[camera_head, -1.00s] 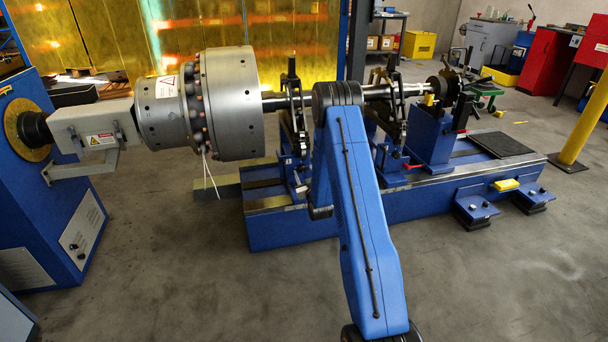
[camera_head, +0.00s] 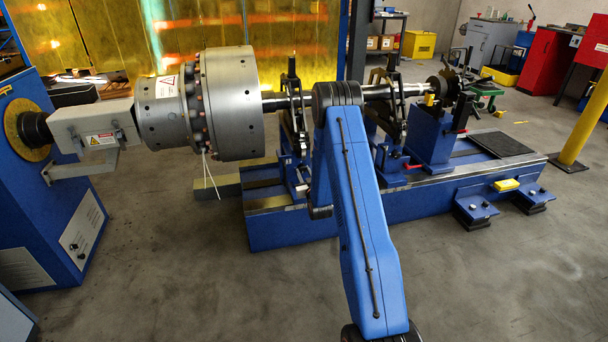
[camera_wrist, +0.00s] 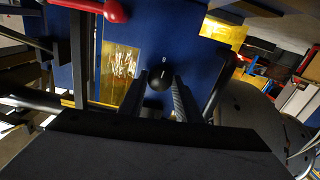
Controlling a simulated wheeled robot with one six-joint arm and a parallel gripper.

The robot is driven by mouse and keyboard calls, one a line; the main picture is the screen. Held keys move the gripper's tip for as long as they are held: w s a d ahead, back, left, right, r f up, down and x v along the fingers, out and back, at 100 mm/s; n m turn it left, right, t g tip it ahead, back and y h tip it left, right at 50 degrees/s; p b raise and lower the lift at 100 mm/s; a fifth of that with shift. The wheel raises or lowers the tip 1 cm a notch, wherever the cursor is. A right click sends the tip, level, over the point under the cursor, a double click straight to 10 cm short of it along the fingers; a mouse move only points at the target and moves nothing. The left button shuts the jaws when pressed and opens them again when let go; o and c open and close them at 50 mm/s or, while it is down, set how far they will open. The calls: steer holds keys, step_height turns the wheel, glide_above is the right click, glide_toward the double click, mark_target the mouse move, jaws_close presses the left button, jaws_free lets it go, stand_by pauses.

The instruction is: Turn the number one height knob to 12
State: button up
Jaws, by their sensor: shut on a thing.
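In the wrist view a small round black knob (camera_wrist: 159,79) stands on a blue panel (camera_wrist: 186,40), with a small pale mark just above it. My gripper (camera_wrist: 160,88) has one dark finger on each side of the knob and is shut on it. The scale around the knob is too small to read. In the head view my blue arm reaches to the near side of the machine, and it hides my gripper and the knob.
A red handle (camera_wrist: 112,11) lies at the upper left of the wrist view, near the knob. In the head view the grey rotor (camera_head: 228,104) and its shaft rest on two black supports above the blue machine bed (camera_head: 275,229). The floor in front is clear.

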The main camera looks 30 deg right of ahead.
steer(key=m, duration=0.8)
steer(key=shift+m, duration=0.4)
steer(key=m, duration=0.4)
steer(key=shift+m, duration=2.2)
steer(key=o, duration=1.1)
steer(key=shift+c, duration=0.2)
steer(key=v, duration=1.7)
steer(key=shift+s, duration=0.25)
steer(key=shift+r, duration=0.1)
